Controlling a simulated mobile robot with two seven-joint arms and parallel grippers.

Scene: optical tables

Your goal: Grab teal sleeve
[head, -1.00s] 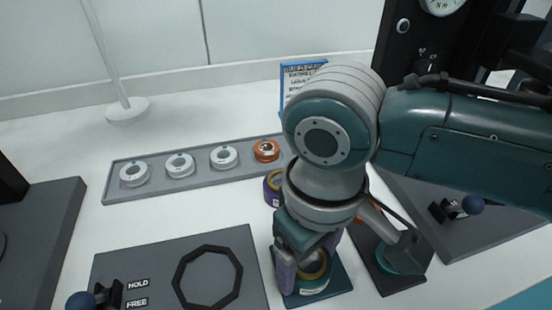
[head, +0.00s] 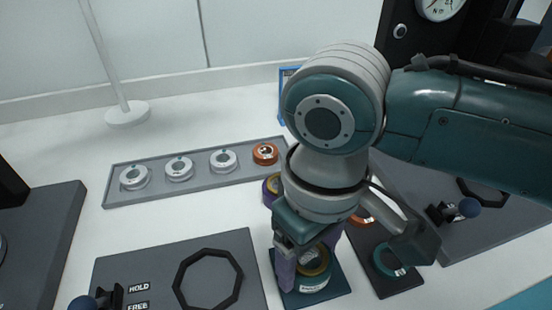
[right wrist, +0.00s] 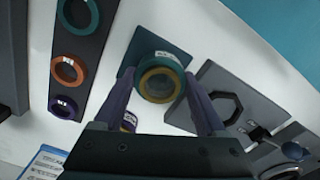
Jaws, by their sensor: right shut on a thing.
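The teal sleeve (head: 316,286) is a short teal ring with a white label and a yellow ring showing inside it. It is at a dark teal square pad (head: 334,283); I cannot tell whether it touches the pad or is just above it. My right gripper (head: 309,262) points down with its purple fingers on either side of the sleeve, shut on it. In the right wrist view the sleeve (right wrist: 160,57) shows between the two fingertips of my right gripper (right wrist: 166,92). My left gripper is not in view.
A dark strip with teal (head: 390,262) and orange (head: 361,216) rings is close right of the gripper. A purple ring (head: 270,190) stands behind it. A grey tray (head: 200,187) with white and orange discs lies back left; a panel with a black octagon (head: 208,280) is left.

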